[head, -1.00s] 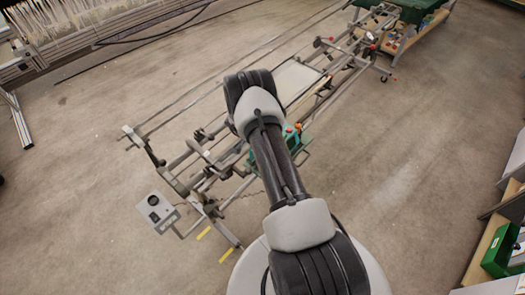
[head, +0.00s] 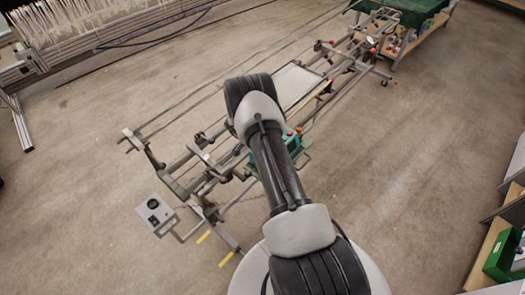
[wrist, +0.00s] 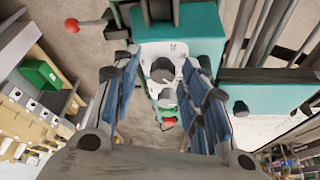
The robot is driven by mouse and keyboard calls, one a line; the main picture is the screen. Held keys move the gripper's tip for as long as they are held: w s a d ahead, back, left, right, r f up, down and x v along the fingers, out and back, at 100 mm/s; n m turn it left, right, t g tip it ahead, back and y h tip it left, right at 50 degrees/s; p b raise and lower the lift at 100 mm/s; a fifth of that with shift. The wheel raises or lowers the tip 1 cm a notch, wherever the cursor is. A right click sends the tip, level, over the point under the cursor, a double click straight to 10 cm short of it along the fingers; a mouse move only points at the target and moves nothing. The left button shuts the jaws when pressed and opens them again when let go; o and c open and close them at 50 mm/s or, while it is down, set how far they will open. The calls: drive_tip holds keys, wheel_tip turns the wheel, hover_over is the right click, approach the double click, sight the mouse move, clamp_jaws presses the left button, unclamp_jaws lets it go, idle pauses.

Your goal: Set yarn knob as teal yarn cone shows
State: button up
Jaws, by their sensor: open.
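My gripper (wrist: 160,66) is open in the wrist view, its blue-padded fingers on either side of a pale plate (wrist: 160,50) on a teal housing (wrist: 203,32). A grey, round, ring-like part (wrist: 163,72) sits on the plate between the fingers and could be the yarn knob; its setting is not readable. Nothing is held, and I cannot tell whether the fingers touch anything. In the head view the teal housing (head: 291,141) shows beside my arm, which hides my gripper. I cannot make out a teal yarn cone in either view.
Red ball-ended levers (wrist: 72,25) stick out near the housing. The long grey metal frame (head: 196,160) runs diagonally, with a grey control box (head: 157,214) at its near end. A green bin (head: 506,252) stands on shelving at right. Open floor (head: 400,150) lies between.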

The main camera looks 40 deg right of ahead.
drive_tip(key=shift+r, duration=0.1)
drive_tip(key=shift+s+r+n+t+p, duration=0.15)
drive_tip(key=shift+n+t+p, duration=0.15)
drive_tip(key=shift+n+p, duration=0.6)
drive_tip(key=shift+n+t+p, duration=0.4)
drive_tip(key=shift+n+p, duration=0.4)
drive_tip(key=shift+p, duration=0.45)
drive_tip(key=n, duration=0.1)
drive_tip(key=n+p, duration=0.1)
drive_tip(key=n+t+p, duration=0.1)
drive_tip(key=shift+s+f+n+y, duration=0.2)
drive_tip(key=shift+s+n+y, duration=0.05)
drive_tip(key=shift+n+y, duration=0.05)
drive_tip(key=shift+s+d+f+n+t+y, duration=0.15)
drive_tip(key=shift+n+t, duration=0.15)
drive_tip(key=shift+n, duration=0.4)
drive_tip(key=shift+w+r+n+t+y, duration=0.15)
drive_tip(key=shift+n+t, duration=0.15)
drive_tip(key=shift+n, duration=0.4)
drive_tip(key=b, duration=0.1)
drive_tip(key=n+b, duration=0.1)
drive_tip(key=shift+s+d+f+b, duration=0.1)
drive_tip(key=shift+s+f+b, duration=0.05)
drive_tip(key=shift+f+b, duration=0.2)
drive_tip(key=n+b, duration=0.1)
drive_tip(key=b, duration=0.3)
drive_tip(key=shift+t, duration=0.4)
